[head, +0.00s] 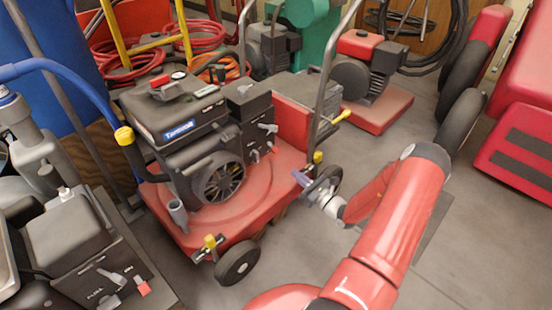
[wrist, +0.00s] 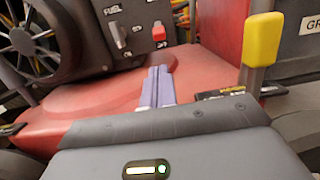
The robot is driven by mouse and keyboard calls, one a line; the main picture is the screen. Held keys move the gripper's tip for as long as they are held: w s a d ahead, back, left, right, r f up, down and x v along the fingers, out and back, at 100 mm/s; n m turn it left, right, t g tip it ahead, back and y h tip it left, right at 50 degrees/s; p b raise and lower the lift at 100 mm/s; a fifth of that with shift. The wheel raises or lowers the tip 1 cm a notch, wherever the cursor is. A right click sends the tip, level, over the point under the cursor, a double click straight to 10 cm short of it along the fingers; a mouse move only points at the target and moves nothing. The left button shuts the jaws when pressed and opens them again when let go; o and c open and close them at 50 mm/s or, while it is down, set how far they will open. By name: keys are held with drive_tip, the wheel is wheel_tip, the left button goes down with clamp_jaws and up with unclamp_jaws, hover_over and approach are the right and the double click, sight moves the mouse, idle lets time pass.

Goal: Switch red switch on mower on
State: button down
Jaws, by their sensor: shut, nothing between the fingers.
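The mower has a red deck (head: 225,228) and a black engine (head: 182,112) and stands in the middle of the head view. Its red switch (wrist: 158,32) is on the dark engine panel, right of a grey fuel lever (wrist: 119,36); it looks small in the head view. My gripper (wrist: 157,72) has two purple fingers, shut together with nothing between them. In the wrist view the fingertips are below the red switch and appear apart from it. In the head view my gripper (head: 301,178) is at the mower's right side, by its right wheel.
A yellow-capped lever (wrist: 262,42) rises right of my fingers. Another machine (head: 68,240) with its own red switch (head: 144,288) stands at lower left. A second red machine (head: 372,72) stands behind. Grey floor (head: 300,262) is open in front of the mower.

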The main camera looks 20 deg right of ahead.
sight(272, 147)
drive_tip(key=shift+w, duration=0.1)
drive_tip(key=b+x, duration=0.1)
drive_tip(key=x, duration=0.9)
drive_tip(key=shift+r, duration=0.15)
